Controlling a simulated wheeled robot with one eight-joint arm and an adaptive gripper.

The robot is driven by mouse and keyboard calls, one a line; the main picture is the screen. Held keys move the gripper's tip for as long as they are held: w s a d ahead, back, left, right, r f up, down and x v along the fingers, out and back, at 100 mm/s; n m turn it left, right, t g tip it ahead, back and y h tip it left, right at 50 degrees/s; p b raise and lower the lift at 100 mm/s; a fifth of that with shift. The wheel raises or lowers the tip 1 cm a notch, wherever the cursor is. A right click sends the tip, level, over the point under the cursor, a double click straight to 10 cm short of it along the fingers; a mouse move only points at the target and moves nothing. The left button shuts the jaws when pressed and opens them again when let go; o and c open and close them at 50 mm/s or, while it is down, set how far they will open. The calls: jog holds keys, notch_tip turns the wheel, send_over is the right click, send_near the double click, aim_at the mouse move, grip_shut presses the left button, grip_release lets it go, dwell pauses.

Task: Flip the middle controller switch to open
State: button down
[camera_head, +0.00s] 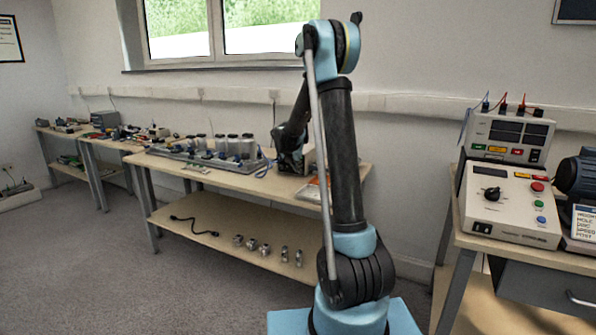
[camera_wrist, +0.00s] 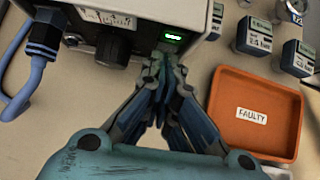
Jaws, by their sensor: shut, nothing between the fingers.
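In the wrist view, a light grey controller box (camera_wrist: 190,15) fills the top, with a black knob (camera_wrist: 113,47) and a small green-lit element (camera_wrist: 172,38) on its front. I cannot tell whether that lit element is the switch or a display. My gripper (camera_wrist: 163,62) is shut and empty, with its fingertips just below and beside the green light, at the lower edge of the box. Whether they touch it is unclear. The fingertips hide part of the front panel. In the head view, my arm hides most of the box and my gripper above the middle table (camera_head: 240,185).
An orange tray labelled FAULTY (camera_wrist: 255,112) lies right of my gripper. Several labelled blocks (camera_wrist: 252,36) stand behind it. A blue cable (camera_wrist: 25,90) plugs in at the left. In the head view, a control unit (camera_head: 510,207) stands on the right table.

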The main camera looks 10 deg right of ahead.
jog(key=shift+r, duration=0.45)
jog(key=shift+s+a, duration=0.15)
jog(key=shift+s, duration=0.15)
jog(key=s, duration=0.1)
jog(key=s+a, duration=0.1)
jog(key=s+a+r, duration=0.1)
jog(key=shift+s, duration=0.2)
jog(key=v, duration=0.9)
jog(key=shift+w, duration=0.2)
jog(key=shift+r, duration=0.1)
jog(key=shift+s+f, duration=0.3)
jog(key=shift+f, duration=0.3)
